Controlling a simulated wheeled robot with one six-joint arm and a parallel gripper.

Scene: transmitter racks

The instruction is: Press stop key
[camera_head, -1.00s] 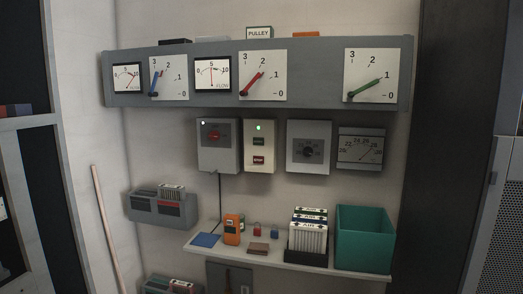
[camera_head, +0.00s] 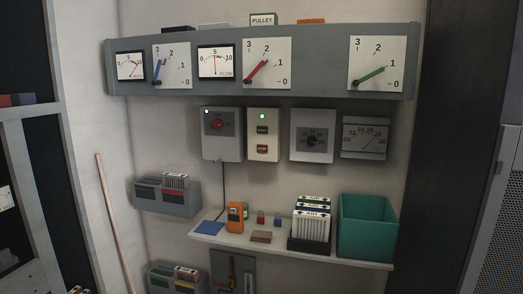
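A pale control box (camera_head: 263,115) hangs on the wall below the gauge panel. It has a lit green lamp (camera_head: 262,116) at its top, a dark key (camera_head: 262,130) in the middle and a red key (camera_head: 262,149) below. The red key appears to be the stop key; its lettering is too small to read surely. My gripper is not in view, and nothing covers the box.
A grey box with a red knob (camera_head: 218,124) is left of the control box, and one with a dark dial (camera_head: 314,140) is right. Below, a shelf (camera_head: 338,260) holds a teal bin (camera_head: 368,229), white cards (camera_head: 312,228) and an orange meter (camera_head: 236,216).

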